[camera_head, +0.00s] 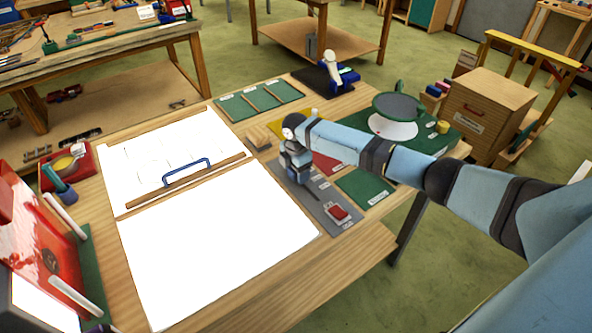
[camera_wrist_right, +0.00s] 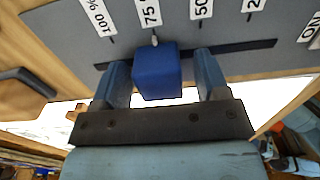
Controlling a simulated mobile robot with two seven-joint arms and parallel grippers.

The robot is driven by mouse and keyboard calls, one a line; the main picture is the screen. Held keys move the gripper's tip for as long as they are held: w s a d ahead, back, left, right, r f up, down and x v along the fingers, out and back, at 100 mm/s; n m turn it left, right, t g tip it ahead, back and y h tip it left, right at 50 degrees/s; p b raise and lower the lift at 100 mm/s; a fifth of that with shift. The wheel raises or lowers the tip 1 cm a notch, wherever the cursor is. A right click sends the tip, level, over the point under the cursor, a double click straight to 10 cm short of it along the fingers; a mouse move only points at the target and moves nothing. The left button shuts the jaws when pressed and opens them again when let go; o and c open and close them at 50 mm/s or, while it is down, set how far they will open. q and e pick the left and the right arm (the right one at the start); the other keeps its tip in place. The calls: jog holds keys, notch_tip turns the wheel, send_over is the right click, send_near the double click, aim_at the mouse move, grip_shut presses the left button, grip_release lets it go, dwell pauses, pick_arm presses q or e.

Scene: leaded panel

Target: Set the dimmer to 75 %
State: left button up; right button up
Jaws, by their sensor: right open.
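The dimmer is a blue slider knob (camera_wrist_right: 157,75) on a grey panel (camera_wrist_right: 60,40) in the right wrist view. Its white pointer is at the 75 label (camera_wrist_right: 149,13), between the 100 % label (camera_wrist_right: 97,16) and the 50 label (camera_wrist_right: 201,9). My right gripper (camera_wrist_right: 163,90) is open, with one finger on each side of the knob and a gap visible on both sides. In the head view my right gripper (camera_head: 297,172) is over the grey panel (camera_head: 318,205) and hides the knob. My left gripper is not in view.
A brightly lit white surface (camera_head: 215,250) fills the table's left, with a wooden bar and blue handle (camera_head: 187,172) across it. A red switch (camera_head: 337,211) sits at the panel's near end. Green mats and a round grey-topped stand (camera_head: 398,107) are behind.

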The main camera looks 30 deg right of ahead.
jog(key=shift+r, duration=0.15)
jog(key=shift+r, duration=0.35)
notch_tip(320, 180, up, 13)
jog(key=b, duration=0.1)
jog(key=shift+f, duration=0.1)
